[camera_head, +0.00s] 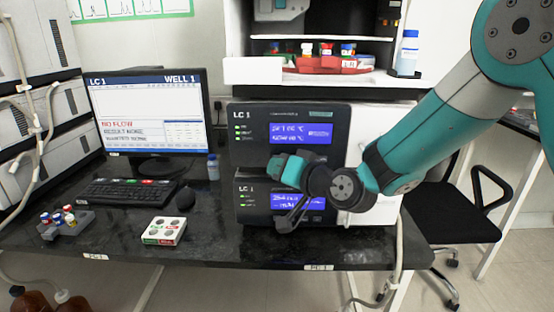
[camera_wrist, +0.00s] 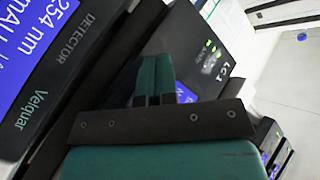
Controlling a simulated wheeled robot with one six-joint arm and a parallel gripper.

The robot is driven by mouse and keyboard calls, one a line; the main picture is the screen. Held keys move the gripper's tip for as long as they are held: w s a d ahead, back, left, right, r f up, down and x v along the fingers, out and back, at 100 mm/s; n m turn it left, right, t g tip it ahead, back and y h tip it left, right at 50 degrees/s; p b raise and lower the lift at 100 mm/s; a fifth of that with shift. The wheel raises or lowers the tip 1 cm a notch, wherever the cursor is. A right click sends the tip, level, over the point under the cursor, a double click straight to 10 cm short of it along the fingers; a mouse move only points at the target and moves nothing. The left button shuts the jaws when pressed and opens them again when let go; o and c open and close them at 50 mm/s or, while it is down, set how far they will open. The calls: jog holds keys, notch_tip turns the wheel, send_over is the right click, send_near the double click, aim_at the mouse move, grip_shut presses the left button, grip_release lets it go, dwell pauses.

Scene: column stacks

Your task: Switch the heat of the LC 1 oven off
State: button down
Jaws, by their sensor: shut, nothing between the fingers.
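The LC 1 oven (camera_head: 258,150) is the upper black-fronted unit, with a lit blue display (camera_head: 301,134) in °C and green lights at its left. My gripper (camera_head: 279,165) is in front of the lower part of the stack, near the join between the two units; its wrist hides part of the fronts. In the wrist view my gripper (camera_wrist: 154,75) is shut and empty, its teal fingers together in front of a dark panel marked LC 1. I cannot tell whether the fingertips touch it. The oven's heat switch cannot be made out.
The detector (camera_head: 252,213), also lit blue, stands below the oven. A monitor (camera_head: 150,115) showing NO FLOW, a keyboard (camera_head: 127,192), a white vial box (camera_head: 164,231) and a vial rack (camera_head: 65,225) stand to the left. A red tray (camera_head: 330,64) sits above. A chair (camera_head: 453,208) stands at right.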

jog(key=shift+w, duration=0.4)
dwell(0.3)
jog(key=shift+s, duration=0.15)
jog(key=shift+s+b, duration=0.3)
jog(key=shift+s, duration=0.4)
jog(key=s, duration=0.5)
jog(key=shift+a+b, duration=0.1)
jog(key=shift+b, duration=0.3)
dwell(0.4)
